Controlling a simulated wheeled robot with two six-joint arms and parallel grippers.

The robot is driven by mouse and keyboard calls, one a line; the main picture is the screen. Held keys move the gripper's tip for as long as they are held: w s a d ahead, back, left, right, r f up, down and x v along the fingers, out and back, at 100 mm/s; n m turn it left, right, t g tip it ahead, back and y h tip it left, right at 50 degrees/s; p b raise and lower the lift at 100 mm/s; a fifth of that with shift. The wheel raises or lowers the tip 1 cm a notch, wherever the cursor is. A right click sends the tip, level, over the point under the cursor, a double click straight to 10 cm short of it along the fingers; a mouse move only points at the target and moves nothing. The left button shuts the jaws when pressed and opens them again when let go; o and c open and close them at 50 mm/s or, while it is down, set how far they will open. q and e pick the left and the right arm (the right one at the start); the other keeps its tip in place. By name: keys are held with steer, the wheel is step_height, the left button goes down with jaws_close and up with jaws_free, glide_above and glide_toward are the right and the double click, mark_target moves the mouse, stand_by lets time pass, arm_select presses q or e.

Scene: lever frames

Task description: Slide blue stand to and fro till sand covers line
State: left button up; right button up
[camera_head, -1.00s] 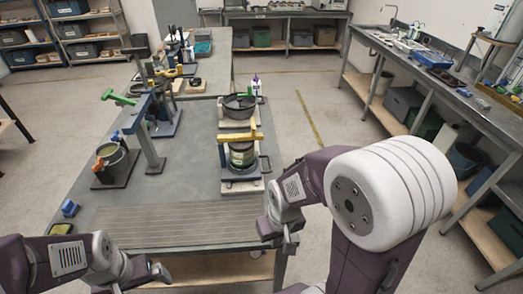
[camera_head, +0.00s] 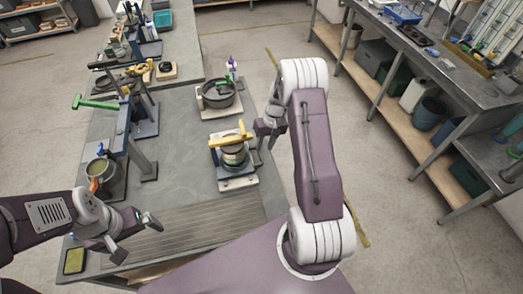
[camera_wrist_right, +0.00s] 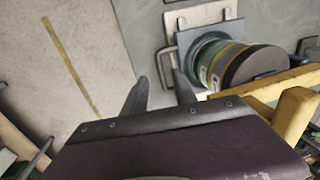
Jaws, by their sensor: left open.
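The blue stand (camera_head: 237,173) sits on a pale board on the bench, carrying a round banded container (camera_head: 234,156) under a yellow bar (camera_head: 231,138). In the right wrist view the blue stand (camera_wrist_right: 190,38) shows a dark handle on its left side. My right gripper (camera_head: 268,127) is beside the stand's right side. In its wrist view the gripper (camera_wrist_right: 158,82) has its fingers apart, near the handle; I cannot tell whether they touch it. My left gripper (camera_head: 136,238) is open and empty over the bench's near left. Sand and line are too small to make out.
A dark pan (camera_head: 218,95) on a pale board and a white bottle (camera_head: 231,68) stand behind. A green-handled lever press (camera_head: 97,103) and a bucket (camera_head: 98,169) are at left. A yellow-topped block (camera_head: 75,260) lies near my left arm. The grooved near bench area is bare.

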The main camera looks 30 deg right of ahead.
mark_target(260, 156)
steer(key=f, duration=0.2)
steer(key=w+f, duration=0.1)
steer(key=f+p, duration=0.1)
steer(key=f, duration=0.1)
steer(key=shift+w+a+f, duration=0.3)
steer(key=shift+w+a, duration=0.05)
steer(key=shift+f, duration=0.3)
steer(key=shift+s+a, duration=0.15)
steer(key=shift+s, duration=0.25)
steer(key=shift+w+f, duration=0.15)
steer(key=shift+w, duration=0.1)
jaws_close()
arm_select(q)
steer(key=shift+w+d+r, duration=0.1)
steer(key=shift+w+r, duration=0.6)
